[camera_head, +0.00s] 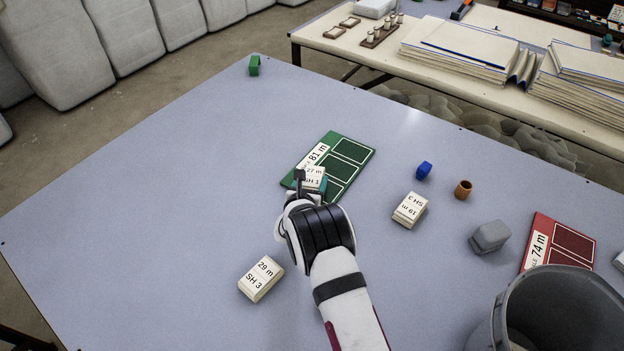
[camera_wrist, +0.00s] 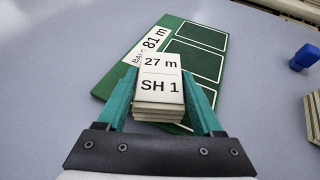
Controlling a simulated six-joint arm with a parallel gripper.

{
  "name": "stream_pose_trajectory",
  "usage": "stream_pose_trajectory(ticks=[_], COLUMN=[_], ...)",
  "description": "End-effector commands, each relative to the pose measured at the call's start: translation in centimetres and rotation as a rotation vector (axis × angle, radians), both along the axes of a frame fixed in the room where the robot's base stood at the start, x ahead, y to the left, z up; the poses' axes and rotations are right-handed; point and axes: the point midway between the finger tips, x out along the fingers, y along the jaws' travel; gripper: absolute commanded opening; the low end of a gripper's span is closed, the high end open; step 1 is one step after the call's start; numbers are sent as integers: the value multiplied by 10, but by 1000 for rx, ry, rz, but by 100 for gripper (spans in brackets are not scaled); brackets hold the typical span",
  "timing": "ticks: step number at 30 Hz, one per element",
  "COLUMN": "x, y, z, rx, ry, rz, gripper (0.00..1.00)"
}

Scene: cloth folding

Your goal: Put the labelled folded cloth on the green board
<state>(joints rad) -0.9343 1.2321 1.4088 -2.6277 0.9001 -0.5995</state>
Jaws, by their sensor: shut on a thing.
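My gripper (camera_wrist: 159,110) is shut on a cream folded cloth (camera_wrist: 158,88) labelled "27 m SH 1", with a teal finger on each side. In the head view this cloth (camera_head: 313,176) covers the near part of the green board (camera_head: 347,146). The green board also shows in the wrist view (camera_wrist: 198,50), with a white label reading "81 m" and several outlined slots. The slots that show are empty. I cannot tell whether the cloth touches the board or is above it.
Cloths labelled "29 m SH 3" (camera_head: 261,278) and "19 m SH 3" (camera_head: 410,210) lie on the table. A blue object (camera_head: 424,170), a brown cup (camera_head: 463,189), a grey block (camera_head: 490,236), a red board (camera_head: 556,243) and a grey bin (camera_head: 497,325) are to the right.

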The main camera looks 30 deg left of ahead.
Motion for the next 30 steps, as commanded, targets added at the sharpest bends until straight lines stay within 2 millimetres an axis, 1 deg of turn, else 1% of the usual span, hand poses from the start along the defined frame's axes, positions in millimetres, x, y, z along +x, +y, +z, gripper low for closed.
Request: stream_pose_trajectory(ticks=[1,5,6,13,15,17,20,24,27,30], x=[0,0,0,0,-1,-8,-28,-58,-77,-90], y=[0,0,0,0,0,-3,-10,-23,-30,-37], z=[0,0,0,0,4,7,15,29,38,43], rx=[0,0,0,0,0,0,-1,-1,0,1], ry=[0,0,0,0,-1,0,1,0,0,0], rz=[0,0,0,0,0,1,3,3,2,2], gripper=[73,97,98,98,98,98,98,98,98,98])
